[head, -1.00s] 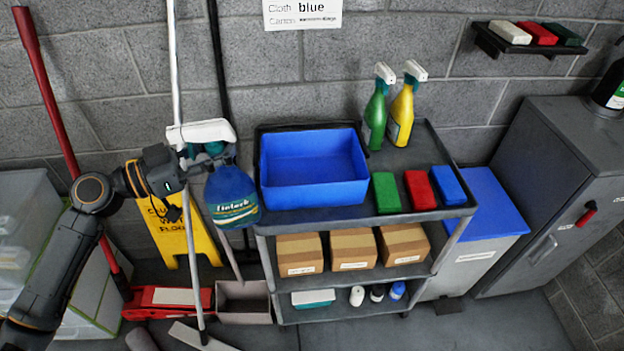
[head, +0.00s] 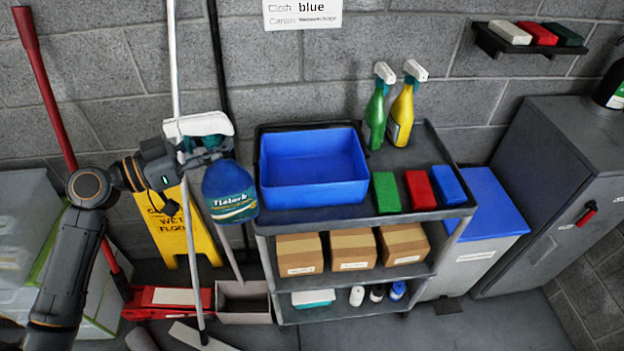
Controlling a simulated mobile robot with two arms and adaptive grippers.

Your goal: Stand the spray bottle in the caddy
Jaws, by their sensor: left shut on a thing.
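My left gripper (head: 205,154) is shut on a blue spray bottle (head: 229,190) with a teal neck and a white spray head. It holds the bottle in the air just left of the cart, slightly tilted, with the label facing me. The fingers close around the neck, below the white head, and are partly hidden by it. A blue open box (head: 315,192), seemingly the caddy, stands on the left of the cart's top shelf, right of the bottle. Its inside looks empty. My right gripper is not in view.
Green (head: 387,193), red (head: 419,190) and blue (head: 448,186) blocks lie on the cart top (head: 400,163) right of the box. Mop poles (head: 180,80) and a yellow floor sign (head: 172,232) stand left of the cart. A wall sign (head: 302,14) reads "blue".

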